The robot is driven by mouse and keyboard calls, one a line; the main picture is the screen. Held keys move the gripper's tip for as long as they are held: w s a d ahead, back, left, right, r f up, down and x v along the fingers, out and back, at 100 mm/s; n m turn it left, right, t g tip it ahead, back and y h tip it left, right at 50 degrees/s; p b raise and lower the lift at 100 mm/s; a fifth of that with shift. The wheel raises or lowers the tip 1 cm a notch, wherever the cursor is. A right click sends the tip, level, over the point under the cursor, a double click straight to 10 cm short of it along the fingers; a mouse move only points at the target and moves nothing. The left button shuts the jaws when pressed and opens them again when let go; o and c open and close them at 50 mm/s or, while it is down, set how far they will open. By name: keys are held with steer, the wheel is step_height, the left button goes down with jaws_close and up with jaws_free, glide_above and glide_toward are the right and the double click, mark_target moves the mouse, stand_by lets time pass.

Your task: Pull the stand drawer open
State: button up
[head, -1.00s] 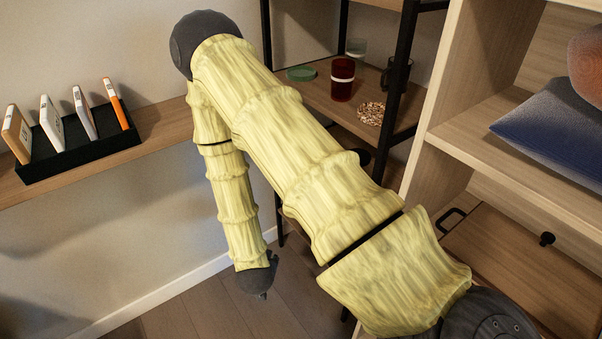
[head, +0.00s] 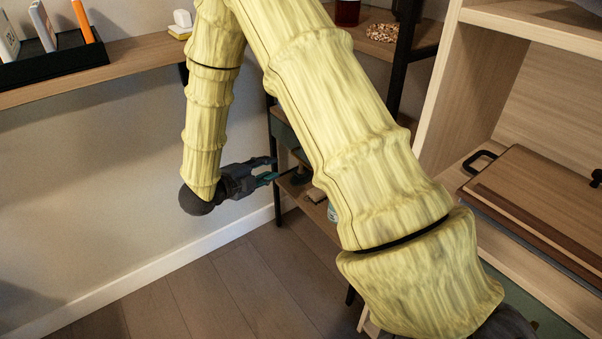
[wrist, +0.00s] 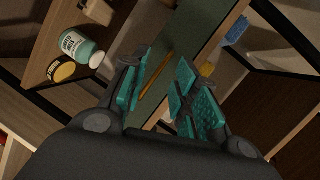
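The stand (head: 397,95) is a dark-framed unit with wooden shelves, partly hidden behind my arm. A dark green panel, which looks like its drawer (head: 283,128), shows at its left side; most of it is hidden. In the wrist view a green surface (wrist: 205,38) runs diagonally ahead of my fingers, with a thin orange bar (wrist: 157,78) along it. I cannot tell whether that bar is a handle. My gripper (head: 275,169) is open, its teal-padded fingers pointing right toward the stand below the green panel. In the wrist view my gripper (wrist: 166,72) looks empty.
A bottle (wrist: 82,48) and a yellow-rimmed jar (wrist: 62,71) sit on a shelf. A wall shelf (head: 130,62) holds a black tray (head: 55,65). A wooden cabinet (head: 440,100) with a brown case stands right. The floor at lower left is clear.

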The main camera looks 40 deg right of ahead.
steer(key=s+d+m+g+b, duration=0.1)
steer(key=d+m+b, duration=0.1)
steer(key=d+b, duration=0.1)
steer(key=d+m+g+b, duration=0.1)
steer(key=d+m+b, duration=0.1)
steer(key=d, duration=0.2)
steer(key=s+d+f+m+g+b, duration=0.1)
steer(key=d+m+g+b, duration=0.1)
steer(key=d+b, duration=0.1)
steer(key=shift+s+d+h+b, duration=0.3)
steer(key=shift+s+d+b, duration=0.05)
steer(key=shift+d, duration=0.05)
steer(key=shift+c, duration=0.5)
jaws_close()
